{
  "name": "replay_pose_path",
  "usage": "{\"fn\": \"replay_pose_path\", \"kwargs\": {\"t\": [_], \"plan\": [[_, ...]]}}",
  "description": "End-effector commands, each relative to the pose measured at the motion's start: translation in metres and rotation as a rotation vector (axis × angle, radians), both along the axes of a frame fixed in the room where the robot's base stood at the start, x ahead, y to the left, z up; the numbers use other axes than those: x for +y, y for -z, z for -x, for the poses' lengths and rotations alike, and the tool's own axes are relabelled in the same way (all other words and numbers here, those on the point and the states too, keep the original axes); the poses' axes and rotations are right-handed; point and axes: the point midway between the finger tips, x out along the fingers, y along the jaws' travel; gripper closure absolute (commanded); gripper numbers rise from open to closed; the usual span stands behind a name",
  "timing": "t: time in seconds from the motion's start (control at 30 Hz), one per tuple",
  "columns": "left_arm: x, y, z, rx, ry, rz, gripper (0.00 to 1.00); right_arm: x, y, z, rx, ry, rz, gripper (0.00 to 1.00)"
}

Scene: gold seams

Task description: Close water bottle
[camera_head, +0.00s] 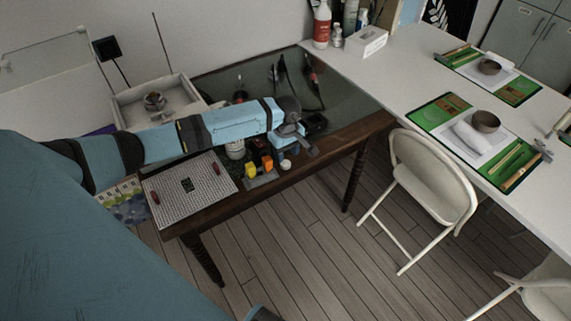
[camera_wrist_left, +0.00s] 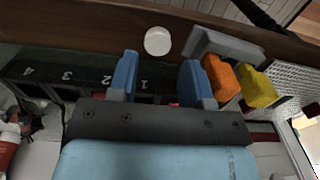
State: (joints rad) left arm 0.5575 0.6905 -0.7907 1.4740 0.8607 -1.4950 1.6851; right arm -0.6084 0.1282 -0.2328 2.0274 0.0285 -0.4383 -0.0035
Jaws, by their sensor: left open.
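My left gripper (camera_head: 300,147) hangs over the front part of the dark table, pointing down. In the left wrist view its two blue fingers (camera_wrist_left: 160,82) are apart, with nothing held between them. A round white cap-like piece (camera_wrist_left: 158,41) lies on the wooden table edge, just beyond the fingertips; it also shows below the gripper in the head view (camera_head: 286,165). A whitish bottle or jar (camera_head: 235,149) stands partly hidden behind my left arm; I cannot tell whether it is the water bottle or whether its top is open. My right gripper is out of view.
An orange block (camera_head: 266,163) and a yellow block (camera_head: 253,171) stand in a grey holder beside the gripper. A black numbered rack (camera_wrist_left: 60,74) lies under the fingers. A patterned board (camera_head: 190,188) is at left. A white chair (camera_head: 430,170) stands right of the table.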

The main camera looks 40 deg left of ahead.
Motion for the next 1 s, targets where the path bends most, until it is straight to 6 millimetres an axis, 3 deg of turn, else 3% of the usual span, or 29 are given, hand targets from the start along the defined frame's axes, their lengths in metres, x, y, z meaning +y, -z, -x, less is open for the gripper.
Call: {"fn": "replay_pose_path", "kwargs": {"t": [0.2,0.57,0.93,0.97,1.0], "plan": [[0.001,0.003,0.000,0.001,0.000,0.000,0.55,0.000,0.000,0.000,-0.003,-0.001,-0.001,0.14],[0.005,0.049,-0.004,0.001,0.001,0.000,0.55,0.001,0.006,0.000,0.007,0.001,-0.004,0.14],[0.005,0.052,-0.004,0.001,0.000,0.000,0.55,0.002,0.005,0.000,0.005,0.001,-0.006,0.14],[0.006,0.052,-0.004,0.001,0.000,0.000,0.57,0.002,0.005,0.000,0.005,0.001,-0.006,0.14],[0.005,0.052,-0.004,0.001,0.000,0.000,0.66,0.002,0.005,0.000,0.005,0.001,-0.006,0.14]]}}
